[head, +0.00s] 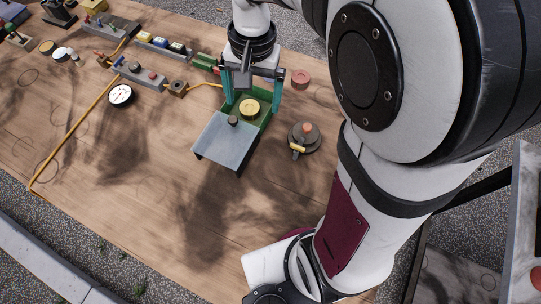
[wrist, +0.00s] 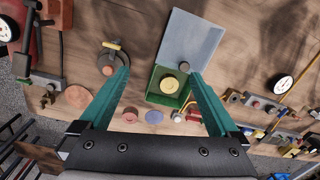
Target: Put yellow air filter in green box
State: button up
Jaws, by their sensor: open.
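The yellow air filter (head: 248,107) is a round disc lying inside the open green box (head: 265,117). In the wrist view the filter (wrist: 169,85) rests within the walls of the green box (wrist: 154,97). A flat grey-blue panel (head: 222,143), seemingly the box's lid, extends from the box's near side and carries a small dark knob. My gripper (head: 253,95) is open above the box, with its teal fingers spread to either side. In the wrist view the open gripper (wrist: 160,73) has nothing between its fingers, and the filter appears below, apart from them.
A round grey part with a yellow handle (head: 304,138) stands right of the box. A reddish disc (head: 300,78) lies behind it. A dial gauge (head: 121,95), manifolds and a yellow hose (head: 72,133) occupy the left and back.

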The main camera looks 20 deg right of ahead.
jog(key=s+a+y, duration=0.1)
jog(key=s+a, duration=0.1)
jog(key=s, duration=1.6)
jog(key=shift+s+a+r+n, duration=0.3)
jog(key=shift+r+n, duration=0.1)
